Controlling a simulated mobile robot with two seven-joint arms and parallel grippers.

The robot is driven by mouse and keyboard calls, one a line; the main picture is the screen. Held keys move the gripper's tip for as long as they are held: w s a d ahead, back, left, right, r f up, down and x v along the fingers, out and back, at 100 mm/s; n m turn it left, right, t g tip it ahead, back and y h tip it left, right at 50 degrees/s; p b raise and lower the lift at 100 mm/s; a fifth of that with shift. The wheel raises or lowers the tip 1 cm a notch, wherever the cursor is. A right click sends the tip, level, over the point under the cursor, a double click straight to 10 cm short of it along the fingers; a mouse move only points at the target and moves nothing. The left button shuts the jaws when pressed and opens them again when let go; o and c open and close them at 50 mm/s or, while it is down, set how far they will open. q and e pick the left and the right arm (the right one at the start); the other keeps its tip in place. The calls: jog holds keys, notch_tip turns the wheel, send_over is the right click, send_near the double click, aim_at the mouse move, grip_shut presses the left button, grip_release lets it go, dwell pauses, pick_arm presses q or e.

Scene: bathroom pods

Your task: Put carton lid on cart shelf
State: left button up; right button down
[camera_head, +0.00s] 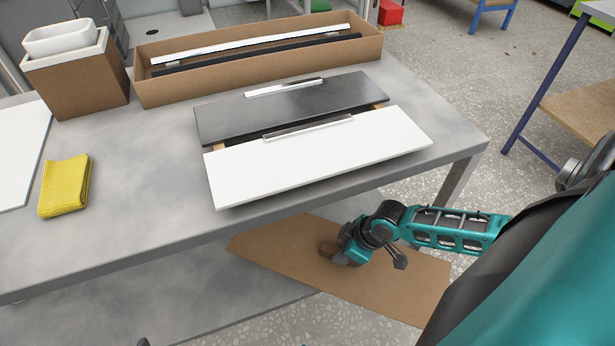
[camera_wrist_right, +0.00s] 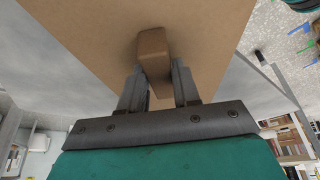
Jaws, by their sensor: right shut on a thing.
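The carton lid (camera_head: 400,290) is a long flat brown cardboard panel with a small brown block handle. My right gripper (camera_head: 340,252) is shut on this handle. In the right wrist view, the two fingers (camera_wrist_right: 158,88) clasp the block (camera_wrist_right: 153,45), and the lid (camera_wrist_right: 95,30) spreads out behind it. The lid's left end reaches past the front edge of the grey cart's top (camera_head: 130,225), over the lower shelf (camera_head: 235,312). I cannot tell whether the lid touches the shelf. My left gripper is not clearly in view.
On the cart top lie a white panel (camera_head: 320,155) and a dark panel (camera_head: 300,103), a long open carton (camera_head: 270,72), a yellow cloth (camera_head: 65,187) and a brown box with a white basin (camera_head: 62,40). A cart leg (camera_head: 457,182) stands near my right arm.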

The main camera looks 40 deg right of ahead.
aim_at(311, 247)
jog(key=w+a, duration=0.1)
jog(key=w, duration=0.1)
jog(key=w+a+b, duration=0.1)
jog(key=w, duration=0.1)
jog(key=w+a, duration=0.2)
jog(key=w, duration=0.1)
jog(key=shift+a, duration=0.1)
notch_tip(311, 247, down, 4)
jog(key=shift+r+b, duration=0.2)
jog(key=shift+b, duration=0.9)
jog(key=c, duration=0.8)
grip_release()
